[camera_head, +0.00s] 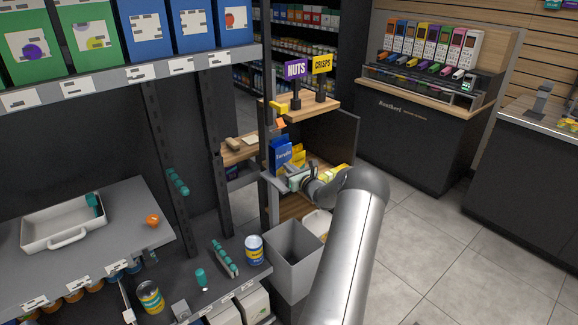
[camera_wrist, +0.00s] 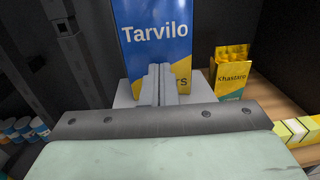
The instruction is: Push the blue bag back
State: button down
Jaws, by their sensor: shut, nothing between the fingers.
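The blue bag (camera_head: 281,155) stands upright on a small wooden shelf in the middle of the head view. In the wrist view the blue bag (camera_wrist: 156,40) fills the upper middle, with "Tarvilo" in white and a yellow lower corner. My gripper (camera_wrist: 157,72) is shut and empty, its fingertips directly in front of the bag's lower half. I cannot tell whether the fingertips touch it. In the head view my gripper (camera_head: 285,172) is small and partly hidden by my wrist, just in front of the bag.
A yellow bag (camera_wrist: 232,72) stands to the right of the blue bag. Yellow and white boxes (camera_wrist: 296,130) lie at the right front of the shelf. A dark upright post (camera_wrist: 68,40) is at the left. A grey open bin (camera_head: 293,250) stands below my arm.

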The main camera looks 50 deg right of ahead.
jog(key=shift+w, duration=0.2)
jog(key=shift+w+d+f+b, duration=0.2)
jog(key=shift+w+b, duration=0.35)
jog(key=shift+b, duration=0.5)
jog(key=shift+w+b, duration=0.3)
jog(key=shift+b, duration=0.05)
jog(key=shift+w+d+r, duration=0.1)
jog(key=shift+r, duration=0.05)
jog(key=b+v, duration=0.2)
jog(key=v, duration=1.2)
jog(key=shift+b, duration=0.3)
jog(key=shift+r, duration=0.1)
